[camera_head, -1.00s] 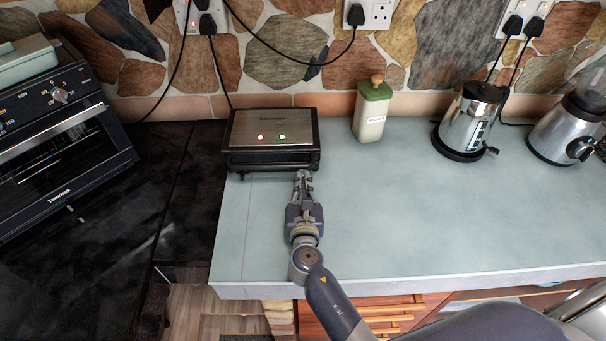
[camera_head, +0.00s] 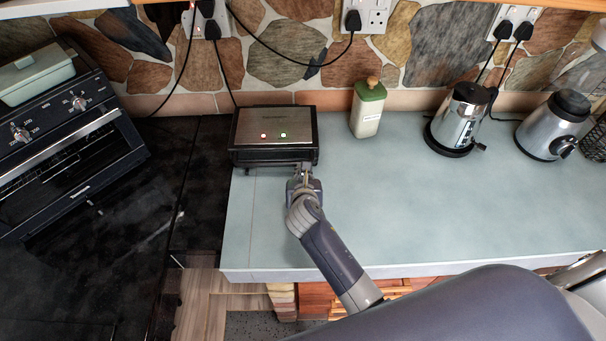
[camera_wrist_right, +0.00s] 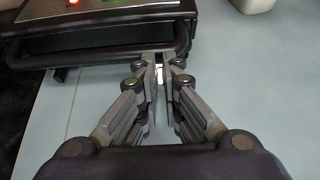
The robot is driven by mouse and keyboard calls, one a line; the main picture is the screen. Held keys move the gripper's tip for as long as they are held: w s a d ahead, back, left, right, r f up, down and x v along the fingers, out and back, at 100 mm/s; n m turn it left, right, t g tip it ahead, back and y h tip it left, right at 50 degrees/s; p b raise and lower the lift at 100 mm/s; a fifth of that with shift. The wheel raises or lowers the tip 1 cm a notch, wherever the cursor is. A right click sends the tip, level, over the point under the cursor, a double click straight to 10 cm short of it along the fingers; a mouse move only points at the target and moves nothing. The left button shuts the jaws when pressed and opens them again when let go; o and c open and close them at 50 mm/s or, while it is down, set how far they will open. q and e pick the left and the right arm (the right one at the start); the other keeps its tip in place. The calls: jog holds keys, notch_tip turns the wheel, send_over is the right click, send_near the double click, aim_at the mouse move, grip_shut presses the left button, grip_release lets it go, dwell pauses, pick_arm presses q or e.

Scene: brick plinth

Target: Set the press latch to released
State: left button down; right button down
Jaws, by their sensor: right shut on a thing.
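The press (camera_head: 255,127) is a dark box with a brushed metal lid, standing on the counter against the wall, lid down. Its front and dark handle bar (camera_wrist_right: 90,46) also show in the right wrist view. My right gripper (camera_head: 305,172) is at the right part of the press's front edge. In the right wrist view its fingertips (camera_wrist_right: 160,66) are close together at the handle bar, shut on a small pale piece, seemingly the press latch (camera_wrist_right: 159,73). The fingers hide most of the latch, so its setting cannot be told. My left gripper is out of view.
A black oven (camera_head: 70,150) stands left on a dark surface. A cream bottle with a green lid (camera_head: 367,108), a steel kettle (camera_head: 458,118) and a steel blender (camera_head: 553,127) stand right of the press. The pale counter (camera_head: 430,210) in front is clear.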

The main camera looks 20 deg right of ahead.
jog(key=shift+w+r+g, duration=0.1)
jog(key=shift+r+g, duration=0.2)
jog(key=shift+g, duration=0.1)
dwell(0.3)
jog(key=c, duration=1.8)
grip_release()
jog(key=shift+o, duration=0.2)
jog(key=v, duration=1.2)
jog(key=shift+d, duration=0.1)
